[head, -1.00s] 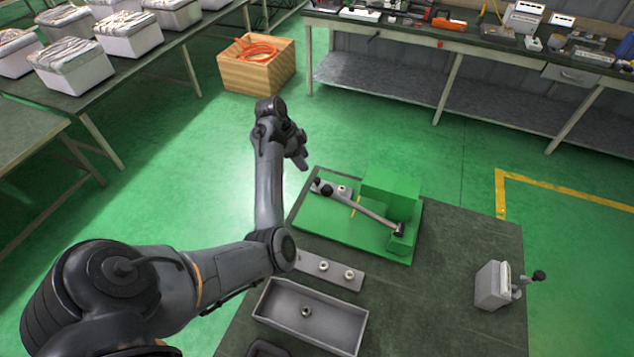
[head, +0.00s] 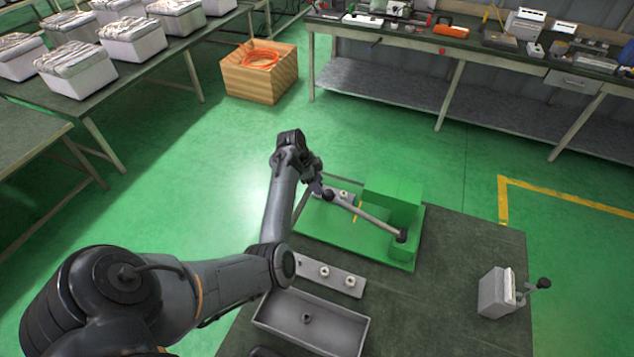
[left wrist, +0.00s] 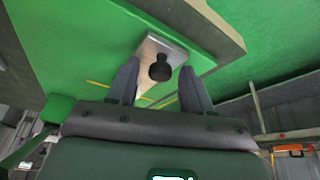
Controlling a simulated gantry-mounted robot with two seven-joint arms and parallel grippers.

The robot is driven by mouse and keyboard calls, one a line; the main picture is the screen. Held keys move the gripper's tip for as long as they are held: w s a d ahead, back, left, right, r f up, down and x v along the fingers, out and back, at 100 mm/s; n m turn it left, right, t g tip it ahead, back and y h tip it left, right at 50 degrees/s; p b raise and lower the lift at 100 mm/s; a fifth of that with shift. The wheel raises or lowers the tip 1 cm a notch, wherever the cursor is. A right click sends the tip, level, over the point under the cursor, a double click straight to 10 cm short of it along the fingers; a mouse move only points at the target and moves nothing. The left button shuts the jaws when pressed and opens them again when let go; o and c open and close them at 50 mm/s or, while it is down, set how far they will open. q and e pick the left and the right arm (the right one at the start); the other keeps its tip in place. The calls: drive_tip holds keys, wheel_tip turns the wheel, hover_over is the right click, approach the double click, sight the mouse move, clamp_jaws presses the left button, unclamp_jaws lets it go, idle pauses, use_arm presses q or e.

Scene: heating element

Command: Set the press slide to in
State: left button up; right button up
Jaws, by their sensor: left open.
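The green press (head: 392,205) stands on its green base plate (head: 330,230) at the table's far end. A metal bar (head: 370,217) runs diagonally across it, with a black knob (head: 328,195) at its left end. A small metal slide plate (head: 346,194) lies behind the bar. My left gripper (head: 321,189) is at the press's left side, close to the knob. In the left wrist view the gripper (left wrist: 160,88) is open, and a black knob (left wrist: 160,71) on a metal plate (left wrist: 153,50) shows between the fingertips. Contact cannot be told. My right gripper is not in view.
A strip with round fittings (head: 345,283) and a grey tray (head: 340,338) lie nearer on the dark table (head: 440,290). A grey box with a black-knobbed lever (head: 497,292) stands at the right. The table between press and box is clear.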

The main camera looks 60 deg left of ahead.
use_arm(q)
clamp_jaws()
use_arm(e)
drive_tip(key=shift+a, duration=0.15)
